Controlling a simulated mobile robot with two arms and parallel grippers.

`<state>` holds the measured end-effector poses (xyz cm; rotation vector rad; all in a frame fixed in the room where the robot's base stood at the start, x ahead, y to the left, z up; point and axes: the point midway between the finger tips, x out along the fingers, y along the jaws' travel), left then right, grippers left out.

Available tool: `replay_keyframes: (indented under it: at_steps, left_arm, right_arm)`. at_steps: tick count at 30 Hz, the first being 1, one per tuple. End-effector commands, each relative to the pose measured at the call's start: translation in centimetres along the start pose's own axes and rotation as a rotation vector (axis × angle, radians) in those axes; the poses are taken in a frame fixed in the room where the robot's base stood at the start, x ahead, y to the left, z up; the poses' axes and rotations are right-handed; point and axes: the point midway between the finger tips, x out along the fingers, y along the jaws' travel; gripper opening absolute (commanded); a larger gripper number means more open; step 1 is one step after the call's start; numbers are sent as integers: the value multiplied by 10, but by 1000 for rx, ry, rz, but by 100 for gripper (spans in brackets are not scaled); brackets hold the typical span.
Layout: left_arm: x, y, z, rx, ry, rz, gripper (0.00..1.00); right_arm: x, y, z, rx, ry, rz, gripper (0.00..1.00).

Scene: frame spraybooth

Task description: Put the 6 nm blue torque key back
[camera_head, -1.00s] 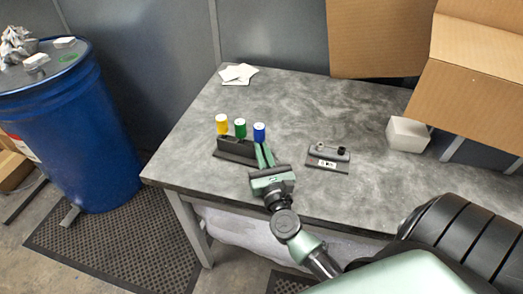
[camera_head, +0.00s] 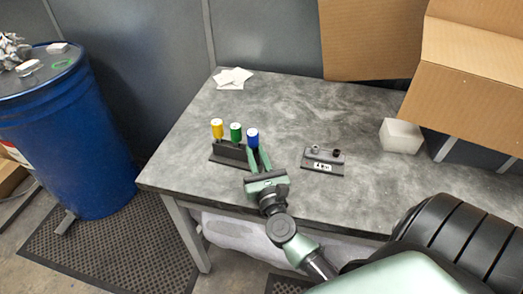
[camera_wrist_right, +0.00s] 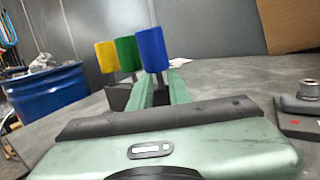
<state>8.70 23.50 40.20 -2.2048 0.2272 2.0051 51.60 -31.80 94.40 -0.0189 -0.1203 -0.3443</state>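The blue torque key (camera_head: 252,138) stands upright at the right end of a dark rack (camera_head: 228,153), in line with the green key (camera_head: 236,132) and the yellow key (camera_head: 217,128). In the right wrist view the blue key (camera_wrist_right: 152,50) rises beyond my fingers, its handle seen above them. My right gripper (camera_head: 258,150) is at the blue key, its two green fingers apart with a gap between them. The key's lower part is hidden by the fingers, so I cannot tell how deep it sits. My left gripper is not in view.
A small dark fixture (camera_head: 323,161) with a label lies right of the rack. A white block (camera_head: 401,135) and cardboard boxes stand farther right. White cards (camera_head: 234,77) lie at the back. A blue drum (camera_head: 62,140) stands left of the table.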

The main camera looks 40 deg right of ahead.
Motion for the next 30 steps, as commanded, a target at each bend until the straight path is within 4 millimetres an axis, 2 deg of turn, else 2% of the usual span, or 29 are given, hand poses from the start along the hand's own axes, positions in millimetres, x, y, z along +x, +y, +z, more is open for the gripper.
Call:
replay_keyframes:
  at_steps: [2, 3, 4, 9, 15, 21, 30]
  left_arm:
    - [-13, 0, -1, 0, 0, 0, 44]
    - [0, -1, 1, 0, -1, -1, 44]
    - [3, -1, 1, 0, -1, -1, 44]
    - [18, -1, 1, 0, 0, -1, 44]
    - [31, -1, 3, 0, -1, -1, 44]
    - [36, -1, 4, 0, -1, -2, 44]
    - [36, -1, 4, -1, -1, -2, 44]
  right_arm:
    - [-2, -4, 3, -3, 20, -7, 28]
    - [-14, -4, -8, -3, 22, -6, 28]
    - [-21, -4, -8, -4, 21, -5, 28]
    - [-62, -2, -6, -5, 17, -3, 28]
    - [-99, -2, -2, -6, 13, -1, 28]
    - [-118, -1, 1, -6, 9, -1, 28]
    - [-120, -1, 4, -6, 6, -2, 28]
